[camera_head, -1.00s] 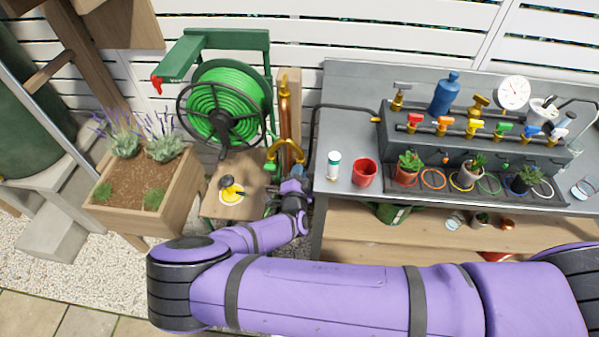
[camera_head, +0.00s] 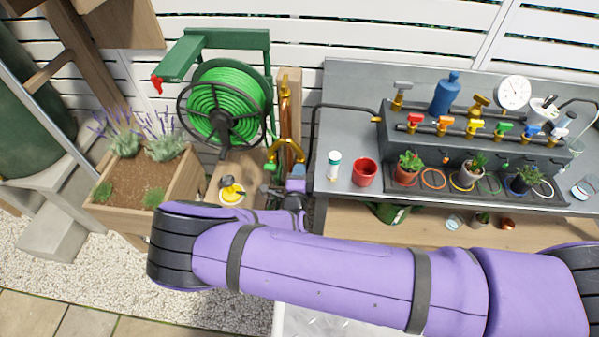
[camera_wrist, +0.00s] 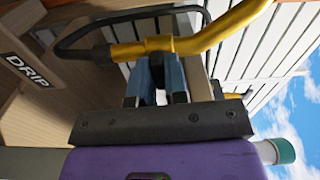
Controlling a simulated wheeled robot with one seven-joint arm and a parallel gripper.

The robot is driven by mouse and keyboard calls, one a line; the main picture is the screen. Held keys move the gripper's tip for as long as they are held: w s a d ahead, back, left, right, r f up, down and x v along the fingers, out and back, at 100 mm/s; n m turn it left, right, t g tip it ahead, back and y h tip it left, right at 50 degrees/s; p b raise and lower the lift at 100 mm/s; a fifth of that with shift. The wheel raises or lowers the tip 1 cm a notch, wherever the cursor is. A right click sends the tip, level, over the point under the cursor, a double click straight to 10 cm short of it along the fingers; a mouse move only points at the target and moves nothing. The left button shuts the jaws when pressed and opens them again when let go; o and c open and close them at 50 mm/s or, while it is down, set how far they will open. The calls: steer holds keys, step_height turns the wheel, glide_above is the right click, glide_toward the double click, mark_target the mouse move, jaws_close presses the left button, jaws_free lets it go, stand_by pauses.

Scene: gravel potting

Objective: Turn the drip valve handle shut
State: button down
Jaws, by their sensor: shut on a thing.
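My gripper (camera_wrist: 156,72) shows in the wrist view with its two dark blue fingers pointing up toward a curved brass pipe (camera_wrist: 205,38). It is shut on the drip valve handle, which is mostly hidden between the fingers, so its angle cannot be told. A dark plate with the word DRIP (camera_wrist: 29,71) is at the left of the wrist view. In the head view my gripper (camera_head: 296,177) is small, just below the curved brass spout (camera_head: 288,147) between the hose reel and the grey bench. My own arm partly hides that area.
The green hose reel (camera_head: 222,112) stands behind on the left. A wooden planter (camera_head: 172,203) is further left. The grey bench (camera_head: 340,187) is close on the right, with a white bottle (camera_head: 333,164) and a red cup (camera_head: 365,172) near its left end. A yellow item (camera_head: 231,194) lies left of my gripper.

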steer(key=shift+m, duration=0.5)
steer(key=c, duration=1.1)
jaws_free()
steer(key=shift+c, duration=0.2)
